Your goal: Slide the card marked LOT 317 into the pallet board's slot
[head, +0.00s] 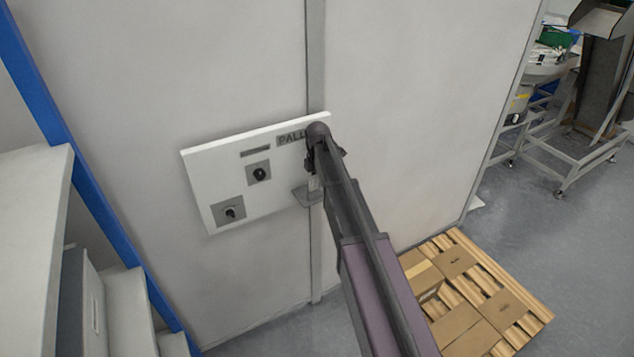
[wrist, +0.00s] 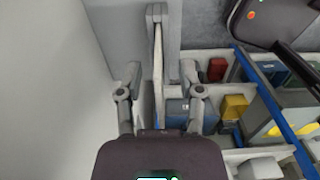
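The white pallet board (head: 227,177) hangs tilted in the picture on the grey wall. It carries a partly hidden label (head: 291,138) reading "PALL", a dark narrow strip (head: 255,152) that may be the slot, and two knobs. My gripper (head: 317,170) is in front of the board's right end, over a small grey ledge (head: 305,196). A small pale piece (head: 313,184) shows there, perhaps the card; no LOT 317 marking is readable. In the wrist view my gripper's fingers (wrist: 160,75) stand apart, with a thin pale upright edge between them. I cannot tell whether that is card or board.
A blue-framed shelf (head: 88,185) stands at the left; its coloured bins show in the wrist view (wrist: 235,106). A wooden pallet with cartons (head: 455,262) lies on the floor at the lower right. Machine frames (head: 575,150) stand farther right, with clear floor before them.

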